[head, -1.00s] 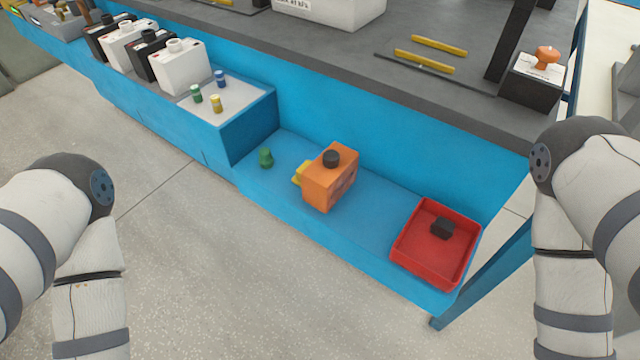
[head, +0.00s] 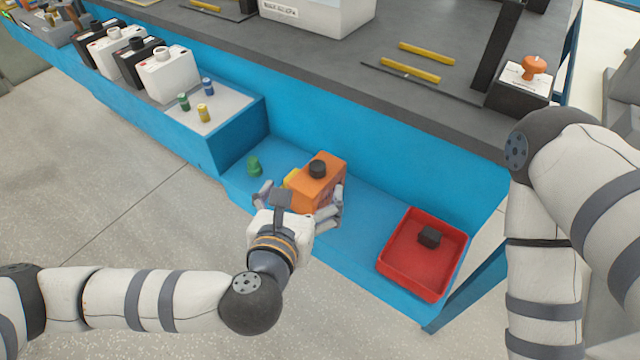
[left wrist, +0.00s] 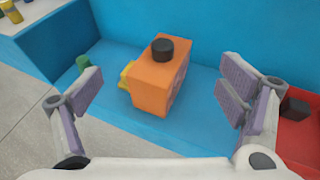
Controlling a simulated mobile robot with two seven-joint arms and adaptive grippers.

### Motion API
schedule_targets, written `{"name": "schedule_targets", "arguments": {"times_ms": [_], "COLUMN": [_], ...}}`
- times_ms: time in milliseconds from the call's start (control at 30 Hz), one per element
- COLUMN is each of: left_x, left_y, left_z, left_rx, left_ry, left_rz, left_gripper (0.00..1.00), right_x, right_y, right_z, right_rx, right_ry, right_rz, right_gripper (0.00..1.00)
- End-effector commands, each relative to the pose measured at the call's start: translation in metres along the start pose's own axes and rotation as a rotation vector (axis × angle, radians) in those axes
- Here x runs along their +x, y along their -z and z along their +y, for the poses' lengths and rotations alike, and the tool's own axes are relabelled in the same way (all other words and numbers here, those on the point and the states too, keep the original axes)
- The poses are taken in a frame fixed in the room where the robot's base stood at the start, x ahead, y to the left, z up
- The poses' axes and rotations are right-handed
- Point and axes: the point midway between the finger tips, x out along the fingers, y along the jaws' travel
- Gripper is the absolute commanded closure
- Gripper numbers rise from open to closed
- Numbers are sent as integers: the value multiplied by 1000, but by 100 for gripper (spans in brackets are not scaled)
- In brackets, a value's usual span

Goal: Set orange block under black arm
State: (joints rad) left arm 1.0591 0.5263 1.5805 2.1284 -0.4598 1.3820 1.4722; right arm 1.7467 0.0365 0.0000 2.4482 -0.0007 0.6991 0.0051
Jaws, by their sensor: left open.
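The orange block (head: 322,186) with a black round knob on top and a yellow part on its left side stands on the low blue shelf. It also shows in the left wrist view (left wrist: 155,88). My left gripper (head: 301,198) is open in front of the block, with its fingers to either side. In the left wrist view (left wrist: 160,92) both fingers look apart from it. The black arm (head: 496,45) rises from the grey bench at the upper right; its top is cut off. My right gripper is out of view.
A red tray (head: 386,262) holding a small black block (head: 430,237) sits right of the orange block. A green piece (head: 254,166) stands to its left. Two yellow bars (head: 410,70) lie near the black arm's foot. White and black batteries (head: 168,75) line the left.

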Motion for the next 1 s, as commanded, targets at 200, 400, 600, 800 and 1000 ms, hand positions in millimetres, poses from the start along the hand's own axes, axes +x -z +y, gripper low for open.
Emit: {"name": "schedule_targets", "arguments": {"times_ms": [200,400,600,800,1000], "left_x": [42,75,99,99,99], "left_y": [1,2,4,3,3], "left_z": [-2,-2,-3,-3,-3], "left_rx": [3,3,5,5,5], "left_ry": [3,4,7,8,7], "left_rz": [2,1,2,1,1], "left_gripper": [11,11,11,16,61], "right_x": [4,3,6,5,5], "right_y": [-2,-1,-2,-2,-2], "right_z": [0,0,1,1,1], "right_rx": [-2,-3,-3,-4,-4], "right_ry": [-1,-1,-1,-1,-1], "right_rz": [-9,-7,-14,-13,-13], "right_gripper": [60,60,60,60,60]}}
